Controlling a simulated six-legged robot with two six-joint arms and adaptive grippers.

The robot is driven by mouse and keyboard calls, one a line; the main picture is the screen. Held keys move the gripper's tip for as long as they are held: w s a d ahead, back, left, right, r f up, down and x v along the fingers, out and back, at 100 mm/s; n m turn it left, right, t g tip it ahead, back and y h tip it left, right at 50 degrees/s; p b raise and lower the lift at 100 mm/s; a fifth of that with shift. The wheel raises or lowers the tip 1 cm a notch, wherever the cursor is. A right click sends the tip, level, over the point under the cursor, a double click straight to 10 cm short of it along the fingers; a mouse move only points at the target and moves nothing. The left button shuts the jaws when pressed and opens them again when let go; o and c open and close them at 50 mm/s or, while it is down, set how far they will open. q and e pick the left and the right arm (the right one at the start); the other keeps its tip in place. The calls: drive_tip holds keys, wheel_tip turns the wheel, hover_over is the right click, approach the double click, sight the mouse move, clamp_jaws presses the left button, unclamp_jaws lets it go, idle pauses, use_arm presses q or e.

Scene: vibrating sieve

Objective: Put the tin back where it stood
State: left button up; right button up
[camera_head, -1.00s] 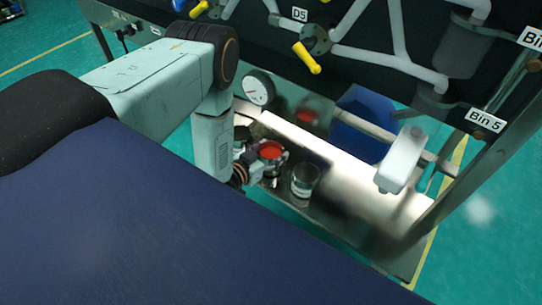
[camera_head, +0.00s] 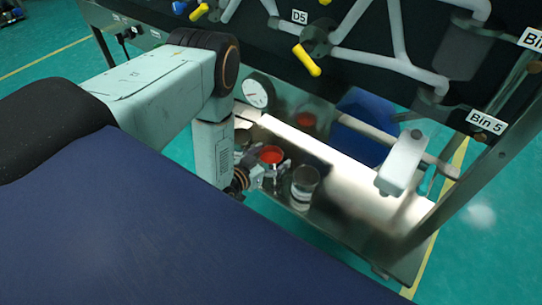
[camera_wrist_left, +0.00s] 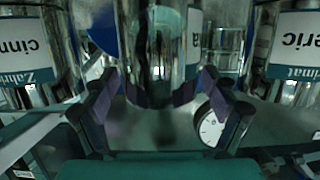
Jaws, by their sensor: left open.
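A metal tin with red contents (camera_head: 271,155) stands upright on the shiny metal shelf (camera_head: 355,212). My left gripper (camera_head: 274,175) is at the near side of this tin, its fingers open on either side. In the left wrist view the middle tin (camera_wrist_left: 165,45) stands between the spread fingers of my left gripper (camera_wrist_left: 152,92), with a gap at the fingertips. Only an "a" of its label shows. A second tin (camera_head: 304,188) stands just right of it. My right gripper is not in view.
In the left wrist view, labelled tins stand close on the left (camera_wrist_left: 35,50) and right (camera_wrist_left: 290,50).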

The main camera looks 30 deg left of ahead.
use_arm(q)
drive_tip(key=shift+r, duration=0.2)
drive_tip(key=d+p+v, duration=0.1)
drive_tip(key=p+v, duration=0.3)
drive_tip(key=v, duration=0.8)
drive_tip(key=shift+a+p, duration=0.4)
drive_tip(key=shift+a, duration=0.1)
drive_tip(key=shift+w, duration=0.1)
drive_tip(key=b+x, duration=0.1)
drive_tip(key=x, duration=0.3)
drive_tip(key=b+x, duration=0.2)
drive_tip(key=x, duration=0.2)
drive_tip(key=b+x, duration=0.2)
drive_tip(key=x, duration=0.2)
drive_tip(key=shift+f, duration=0.4)
drive_tip(key=shift+r+p, duration=0.45)
drive_tip(key=shift+r, duration=0.3)
drive_tip(key=shift+r+p, duration=0.3)
drive_tip(key=shift+r, duration=0.35)
drive_tip(key=shift+f, duration=0.1)
